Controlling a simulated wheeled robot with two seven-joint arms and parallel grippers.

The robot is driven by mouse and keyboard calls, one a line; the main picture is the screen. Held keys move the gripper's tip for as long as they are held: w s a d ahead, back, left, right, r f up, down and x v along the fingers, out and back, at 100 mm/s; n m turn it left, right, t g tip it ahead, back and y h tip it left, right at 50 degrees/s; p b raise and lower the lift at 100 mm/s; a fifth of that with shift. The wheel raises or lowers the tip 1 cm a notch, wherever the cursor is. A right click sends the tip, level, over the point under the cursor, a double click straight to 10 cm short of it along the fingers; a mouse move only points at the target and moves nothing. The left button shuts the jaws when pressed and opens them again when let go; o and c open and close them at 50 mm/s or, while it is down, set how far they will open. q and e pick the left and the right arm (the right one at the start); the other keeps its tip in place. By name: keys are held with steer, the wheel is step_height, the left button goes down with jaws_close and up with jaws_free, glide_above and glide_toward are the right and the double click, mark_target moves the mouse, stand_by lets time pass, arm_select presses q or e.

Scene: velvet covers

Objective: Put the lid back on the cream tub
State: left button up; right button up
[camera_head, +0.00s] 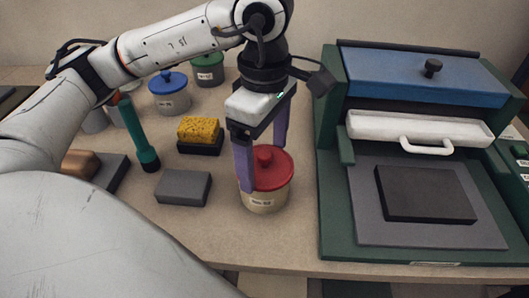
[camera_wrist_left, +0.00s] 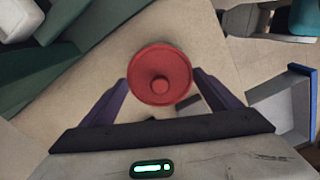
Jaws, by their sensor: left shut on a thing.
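The cream tub (camera_head: 264,202) stands upright on the table near its front edge, with a label on its front. The red lid (camera_head: 284,165) with a round knob sits over the tub's mouth and looks level; I cannot tell whether it is fully seated. My left gripper (camera_head: 264,168) points down from above, its purple fingers on either side of the lid and shut on it. In the left wrist view the lid (camera_wrist_left: 150,68) lies between the fingers and hides the tub. My right gripper is not in view.
Right of the tub is a green-framed press (camera_head: 335,205) with a blue top. Behind left are a blue-lidded tub (camera_head: 171,99) and a green-lidded tub (camera_head: 208,73). A yellow sponge (camera_head: 200,129), a grey block (camera_head: 183,188) and a teal-handled tool (camera_head: 133,125) lie to the left.

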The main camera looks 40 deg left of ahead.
arm_select(q)
steer(key=o, duration=0.9)
steer(key=shift+o, duration=0.2)
steer(key=shift+r, duration=0.15)
steer(key=shift+r+p, duration=2.2)
steer(key=shift+r, duration=1.2)
steer(key=shift+c, duration=0.3)
jaws_close()
